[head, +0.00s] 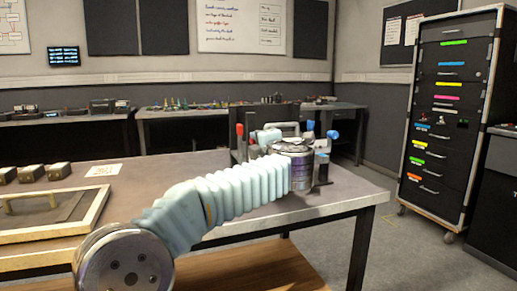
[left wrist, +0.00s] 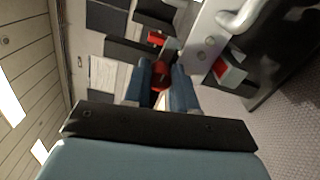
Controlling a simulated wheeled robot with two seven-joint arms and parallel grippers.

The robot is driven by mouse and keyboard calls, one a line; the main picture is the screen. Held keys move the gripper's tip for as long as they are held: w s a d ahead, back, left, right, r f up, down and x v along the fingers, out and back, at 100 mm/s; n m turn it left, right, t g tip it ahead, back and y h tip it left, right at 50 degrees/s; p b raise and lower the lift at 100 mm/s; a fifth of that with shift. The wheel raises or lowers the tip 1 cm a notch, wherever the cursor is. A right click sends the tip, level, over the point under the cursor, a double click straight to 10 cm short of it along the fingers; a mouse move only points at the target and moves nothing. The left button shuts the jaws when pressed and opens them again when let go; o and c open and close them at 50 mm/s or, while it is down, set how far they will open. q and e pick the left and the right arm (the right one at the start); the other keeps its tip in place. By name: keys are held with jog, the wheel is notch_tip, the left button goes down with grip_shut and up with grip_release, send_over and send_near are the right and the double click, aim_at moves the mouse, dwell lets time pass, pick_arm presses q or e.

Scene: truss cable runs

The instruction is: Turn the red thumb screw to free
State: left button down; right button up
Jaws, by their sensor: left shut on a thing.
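The red thumb screw (left wrist: 160,74) shows in the left wrist view, between the two blue fingers of my left gripper (left wrist: 160,90). The fingers are shut on it, and their sides hide part of it. In the head view my left arm reaches from the lower left to a dark fixture (head: 323,168) on the table. The wrist hides the fingertips and the held screw there. A red-topped post (head: 239,130) stands at the fixture's left, and a blue knob (head: 332,134) at its right. My right gripper is in neither view.
The table (head: 345,190) has a wooden-framed tray (head: 92,222), several small metal blocks (head: 58,171) and a paper card (head: 104,170) on its left. Its right front corner is bare. A dark drawer cabinet (head: 440,160) stands apart at the right.

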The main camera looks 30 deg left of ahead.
pick_arm(q)
jog(key=shift+n, duration=0.5)
jog(key=shift+f, duration=0.1)
jog(key=c, duration=0.9)
grip_release()
jog(key=shift+d, duration=0.1)
jog(key=b+v, duration=0.1)
jog(key=v, duration=1.2)
jog(key=shift+s+d, duration=0.15)
jog(key=shift+s, duration=0.15)
